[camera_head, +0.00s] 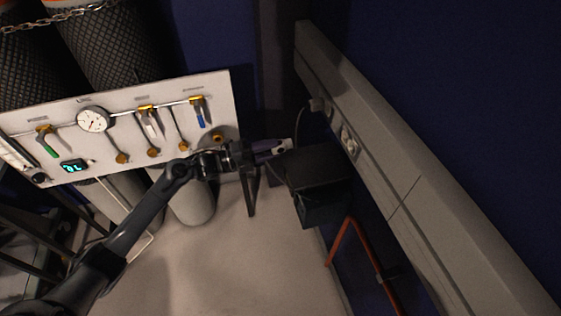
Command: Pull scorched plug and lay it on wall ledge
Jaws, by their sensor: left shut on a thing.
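My left gripper (272,149) is in the middle of the view, just left of a black box-like ledge (322,162). It is shut on a small pale piece (286,145) with a dark mark, apparently the scorched plug; its shape is mostly hidden by the fingers. A grey plug-like piece (318,104) with a thin cable sits on the pale wall trunking (400,205). Pale sockets (349,141) show just below it along the trunking. My right gripper is not in view.
A white panel (110,100) with a gauge (93,119), valves and coloured handles stands at left, before dark gas cylinders (105,45). A red pipe (345,240) runs below the black box. The pale floor (220,270) is clear.

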